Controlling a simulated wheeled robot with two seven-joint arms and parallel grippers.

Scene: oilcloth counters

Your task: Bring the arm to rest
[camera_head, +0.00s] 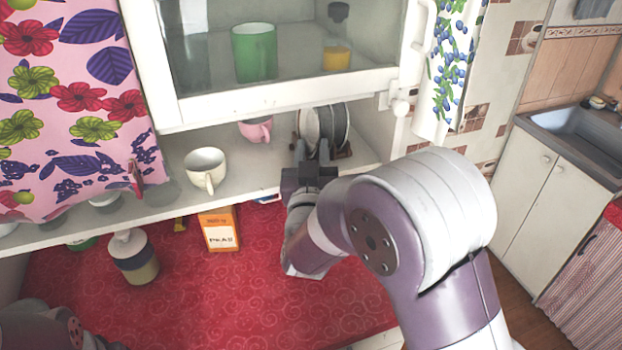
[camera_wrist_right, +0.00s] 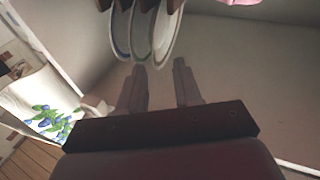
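My right arm (camera_head: 425,215) reaches from the lower right into the open lower part of the white cabinet. My right gripper (camera_head: 313,155) is in front of the plates (camera_head: 325,128) that stand upright in a rack on the shelf. In the right wrist view the two fingers (camera_wrist_right: 160,80) are apart with nothing between them. The plates (camera_wrist_right: 142,35) show just beyond the fingertips there. Part of my left arm (camera_head: 40,325) shows at the lower left; its gripper does not show.
A cream cup (camera_head: 206,169) and a pink cup (camera_head: 256,129) are on the shelf (camera_head: 235,185). A jar (camera_head: 133,257) and an orange box (camera_head: 219,229) stand on the red oilcloth (camera_head: 200,300). The glass door (camera_head: 275,95) is above my right gripper. The oilcloth's front middle is clear.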

